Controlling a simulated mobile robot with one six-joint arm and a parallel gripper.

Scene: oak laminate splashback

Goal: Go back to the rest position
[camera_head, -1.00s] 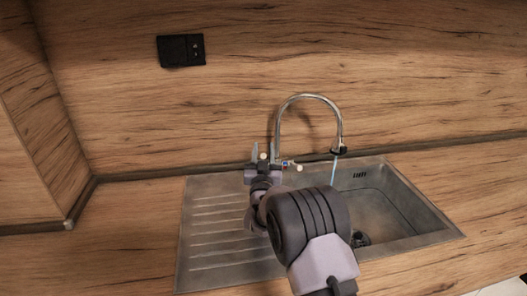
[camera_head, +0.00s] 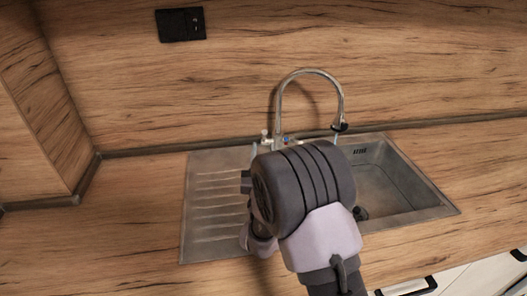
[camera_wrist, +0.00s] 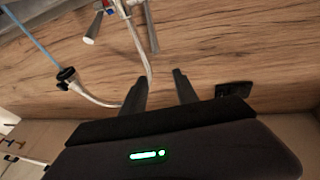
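My gripper (camera_wrist: 159,75) shows in the wrist view with its two dark fingers apart and nothing between them. In the head view my arm hides most of it, in front of the sink's drainboard side. The chrome tap (camera_head: 312,72) arches at the back of the steel sink (camera_head: 215,215); its pale handles, with a blue marker (camera_head: 286,139), are partly hidden by my arm. In the wrist view the tap (camera_wrist: 108,102) appears upside down beyond the fingers, and a thin blue water stream (camera_wrist: 32,40) leaves its black-tipped spout.
A black socket plate (camera_head: 181,24) is on the wooden splashback, also seen in the wrist view (camera_wrist: 233,89). The wooden counter (camera_head: 130,225) left of the sink is clear. Pale cupboard fronts (camera_head: 470,280) with dark handles show at the lower right.

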